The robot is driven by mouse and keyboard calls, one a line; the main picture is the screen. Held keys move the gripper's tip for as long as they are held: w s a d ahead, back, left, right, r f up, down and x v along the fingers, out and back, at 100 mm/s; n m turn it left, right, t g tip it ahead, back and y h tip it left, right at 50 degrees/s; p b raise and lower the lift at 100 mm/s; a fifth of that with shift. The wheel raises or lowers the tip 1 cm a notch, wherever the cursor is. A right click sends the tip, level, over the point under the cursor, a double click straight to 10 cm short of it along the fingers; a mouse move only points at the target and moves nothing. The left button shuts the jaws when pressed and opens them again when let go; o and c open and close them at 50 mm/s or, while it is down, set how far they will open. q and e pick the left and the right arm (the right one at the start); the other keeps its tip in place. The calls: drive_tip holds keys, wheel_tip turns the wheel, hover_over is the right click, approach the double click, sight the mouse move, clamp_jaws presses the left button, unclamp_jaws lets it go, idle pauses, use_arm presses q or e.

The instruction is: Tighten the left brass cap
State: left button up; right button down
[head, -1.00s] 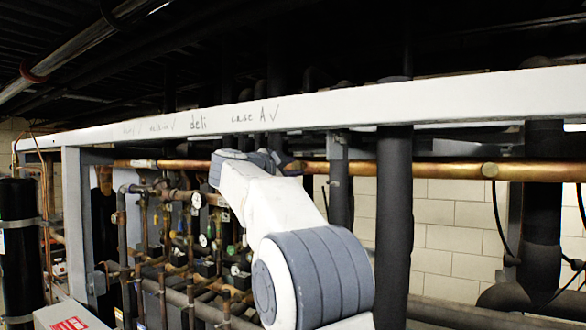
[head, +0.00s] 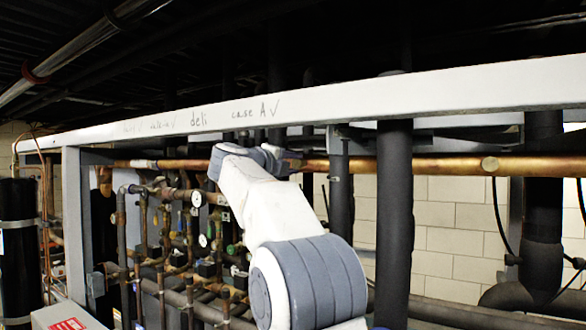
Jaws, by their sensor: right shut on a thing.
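My right gripper (head: 286,161) is at the horizontal copper pipe (head: 400,168), just below the white beam. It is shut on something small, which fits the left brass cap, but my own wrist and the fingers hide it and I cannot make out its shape. My left gripper is not in view.
The white beam (head: 330,107) runs across just above my right gripper. A black insulated pipe (head: 394,210) stands upright to the right of my arm. Several valves and gauges, one a round white gauge (head: 197,198), crowd the rack to the left.

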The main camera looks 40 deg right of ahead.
drive_tip(key=m+b, duration=0.1)
drive_tip(key=m, duration=0.4)
drive_tip(key=shift+f, duration=0.1)
drive_tip(key=shift+m, duration=0.3)
idle(0.4)
drive_tip(key=c, duration=0.5)
unclamp_jaws()
drive_tip(key=shift+c, duration=0.2)
drive_tip(key=b+v, duration=0.4)
drive_tip(key=v, duration=0.6)
drive_tip(key=shift+a+b, duration=0.2)
drive_tip(key=shift+b, duration=0.2)
